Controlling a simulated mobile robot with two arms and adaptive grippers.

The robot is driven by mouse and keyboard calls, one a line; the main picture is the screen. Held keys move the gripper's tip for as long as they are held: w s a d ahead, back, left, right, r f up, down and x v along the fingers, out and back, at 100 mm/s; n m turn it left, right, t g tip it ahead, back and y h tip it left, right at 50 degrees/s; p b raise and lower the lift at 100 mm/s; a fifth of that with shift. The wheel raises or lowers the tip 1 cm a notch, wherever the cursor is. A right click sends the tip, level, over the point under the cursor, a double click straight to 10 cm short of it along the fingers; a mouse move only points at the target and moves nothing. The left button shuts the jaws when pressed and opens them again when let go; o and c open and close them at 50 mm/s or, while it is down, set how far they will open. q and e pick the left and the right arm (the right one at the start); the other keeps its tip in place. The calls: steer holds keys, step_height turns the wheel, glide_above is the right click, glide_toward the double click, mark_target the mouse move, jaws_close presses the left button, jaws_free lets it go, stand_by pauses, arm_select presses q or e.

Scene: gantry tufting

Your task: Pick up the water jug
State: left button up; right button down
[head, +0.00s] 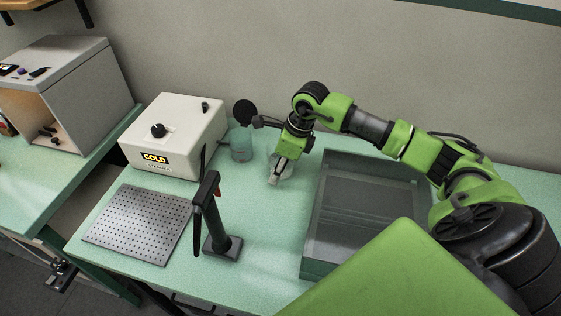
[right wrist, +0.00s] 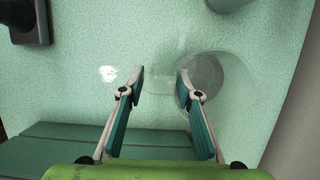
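A clear, see-through jug (right wrist: 207,72) stands on the green table in the right wrist view, seen from above as a round rim. In the head view it shows faintly beside my right gripper (head: 278,172) and is partly hidden by it. In the right wrist view my right gripper (right wrist: 160,78) is open. A faint pale shape, perhaps the jug's handle, lies between its fingertips, and the right fingertip overlaps the jug's rim. I cannot tell whether they touch. My left gripper is not in view.
A bluish clear vessel (head: 241,146) stands beside the white COLD box (head: 172,140). A grey-green tray (head: 313,228) lies right of the gripper. A black stand (head: 221,244) and a perforated metal plate (head: 138,224) are at the front left. The wall is close behind.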

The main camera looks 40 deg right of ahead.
steer(key=shift+w+r, duration=0.1)
steer(key=shift+r, duration=0.1)
stand_by(0.3)
steer(key=shift+r+b, duration=1)
steer(key=shift+r, duration=0.15)
steer(key=s+a+r+b, duration=0.4)
steer(key=s+a+r, duration=0.3)
steer(key=s+r, duration=0.3)
steer(key=shift+s+a+r+b, duration=0.15)
steer(key=shift+s+a+b, duration=0.2)
steer(key=shift+s, duration=0.45)
stand_by(2.0)
